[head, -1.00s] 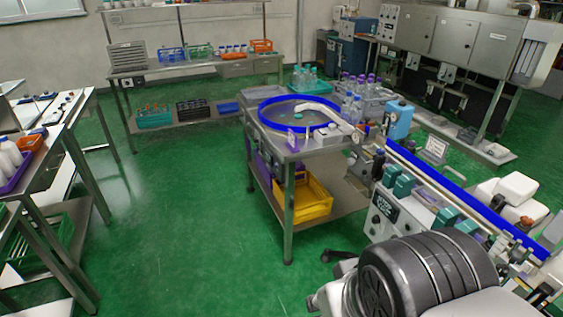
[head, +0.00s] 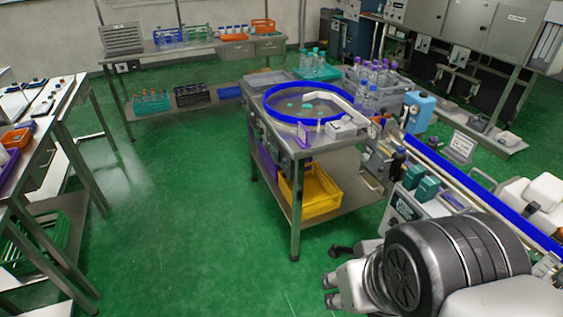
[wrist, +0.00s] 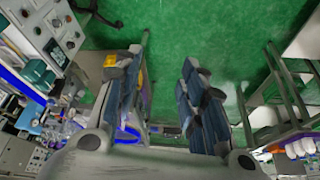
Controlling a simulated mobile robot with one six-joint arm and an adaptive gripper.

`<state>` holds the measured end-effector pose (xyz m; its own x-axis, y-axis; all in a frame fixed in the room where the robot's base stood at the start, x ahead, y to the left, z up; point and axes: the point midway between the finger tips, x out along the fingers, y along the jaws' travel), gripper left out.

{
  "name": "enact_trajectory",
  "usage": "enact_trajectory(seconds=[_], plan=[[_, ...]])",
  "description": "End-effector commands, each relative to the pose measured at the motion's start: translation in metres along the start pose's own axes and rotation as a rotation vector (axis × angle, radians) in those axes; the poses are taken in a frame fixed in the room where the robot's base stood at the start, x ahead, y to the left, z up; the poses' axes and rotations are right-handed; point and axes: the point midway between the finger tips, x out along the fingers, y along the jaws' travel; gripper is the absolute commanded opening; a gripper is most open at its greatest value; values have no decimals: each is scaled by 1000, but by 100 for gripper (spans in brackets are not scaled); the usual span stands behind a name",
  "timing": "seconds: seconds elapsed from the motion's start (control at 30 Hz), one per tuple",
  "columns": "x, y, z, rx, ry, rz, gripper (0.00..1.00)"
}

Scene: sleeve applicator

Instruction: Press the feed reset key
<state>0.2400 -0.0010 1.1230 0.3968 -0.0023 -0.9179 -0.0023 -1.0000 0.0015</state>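I cannot make out which control is the feed reset key; no label for it is readable. A steel table with a blue-rimmed round turntable (head: 268,98) stands at centre, with small controls along its side partly seen. To its right is a machine with a control panel (head: 404,207), partly hidden by my arm. A grey panel with knobs and buttons (wrist: 62,22) shows in the wrist view at upper left. My gripper (head: 332,290) is low in the head view, in front of the machine. In the wrist view its blue-padded fingers (wrist: 160,88) are wide apart, with nothing between them.
A yellow crate (head: 322,190) sits on the table's lower shelf. A blue-edged conveyor (head: 480,190) runs to the right. A bench (head: 50,130) stands at left and a shelf rack (head: 190,62) at the back. The green floor (head: 190,220) between is clear.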

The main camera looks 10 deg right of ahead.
Motion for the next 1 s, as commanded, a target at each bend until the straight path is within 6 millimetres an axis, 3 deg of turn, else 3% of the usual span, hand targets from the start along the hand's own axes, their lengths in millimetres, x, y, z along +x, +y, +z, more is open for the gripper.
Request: enact_trajectory(seconds=[0.5,1.0], plan=[[0,0,0,0,0,0,1],[0,0,0,0,0,0,0]])
